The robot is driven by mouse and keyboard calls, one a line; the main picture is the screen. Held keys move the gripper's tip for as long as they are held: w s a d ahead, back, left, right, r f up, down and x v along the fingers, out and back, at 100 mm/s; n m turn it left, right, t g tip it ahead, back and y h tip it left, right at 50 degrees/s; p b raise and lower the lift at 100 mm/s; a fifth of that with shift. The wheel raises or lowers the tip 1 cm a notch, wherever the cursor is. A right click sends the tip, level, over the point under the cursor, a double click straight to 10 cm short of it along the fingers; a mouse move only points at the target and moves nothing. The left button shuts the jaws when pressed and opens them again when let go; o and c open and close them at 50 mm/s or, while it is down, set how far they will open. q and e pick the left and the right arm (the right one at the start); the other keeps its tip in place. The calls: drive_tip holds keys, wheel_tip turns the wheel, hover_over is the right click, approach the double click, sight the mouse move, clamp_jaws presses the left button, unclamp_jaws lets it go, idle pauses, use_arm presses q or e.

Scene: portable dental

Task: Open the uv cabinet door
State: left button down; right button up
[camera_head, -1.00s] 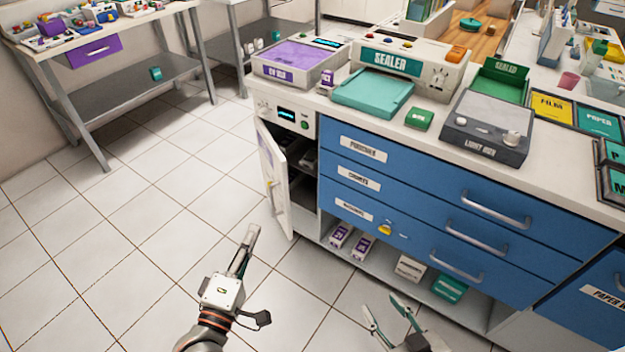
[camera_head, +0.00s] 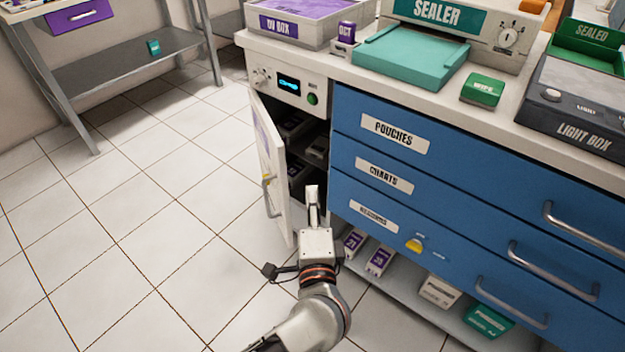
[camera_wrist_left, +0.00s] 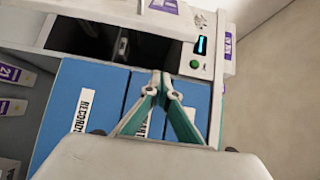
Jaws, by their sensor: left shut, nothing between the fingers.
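The uv cabinet door (camera_head: 271,165) is white with a purple label and a small handle (camera_head: 267,190). It stands partly open, hinged at the left, showing the dark cabinet interior (camera_head: 312,150) with dark items on shelves. My left gripper (camera_head: 313,190) is shut and empty. Its tips show in front of the opening, to the right of the door's free edge; contact with the door cannot be told. In the left wrist view the shut fingertips (camera_wrist_left: 160,78) appear over the blue drawer fronts, beside the dark opening (camera_wrist_left: 112,42). My right gripper is out of view.
The control panel (camera_head: 288,87) with display and green button is above the opening. Blue drawers (camera_head: 400,185) adjoin it on the right. Boxes (camera_head: 378,260) sit on a low shelf. The tiled floor (camera_head: 130,240) left of the door is clear.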

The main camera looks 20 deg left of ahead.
use_arm(q)
drive_tip(key=x, duration=1)
drive_tip(key=s+a, duration=0.3)
drive_tip(key=shift+r, duration=0.15)
drive_tip(key=shift+s+a, duration=0.1)
